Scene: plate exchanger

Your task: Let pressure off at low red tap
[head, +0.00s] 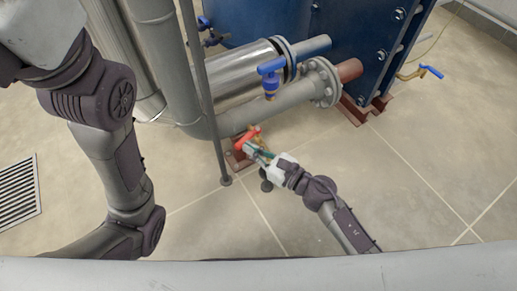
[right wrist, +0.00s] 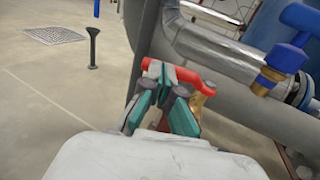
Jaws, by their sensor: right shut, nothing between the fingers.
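The low red tap (head: 247,138) sits under the grey pipe near the floor, left of the blue-handled tap. In the right wrist view its red handle (right wrist: 195,78) lies roughly across the picture, with a brass body (right wrist: 201,100) at its right end. My right gripper (head: 255,149) is shut and empty, its fingertips right at the red handle. In the right wrist view the green and grey fingers (right wrist: 160,75) overlap the handle's left part; I cannot tell whether they touch it. My left arm shows at the left of the head view, its gripper out of view.
A blue-handled tap (head: 270,76) stands on the grey pipe (head: 283,99), above the red one. Another blue-handled tap (head: 427,73) is on the far right. A thin grey post (head: 206,95) stands just left of the red tap. The tiled floor (head: 400,165) at right is clear.

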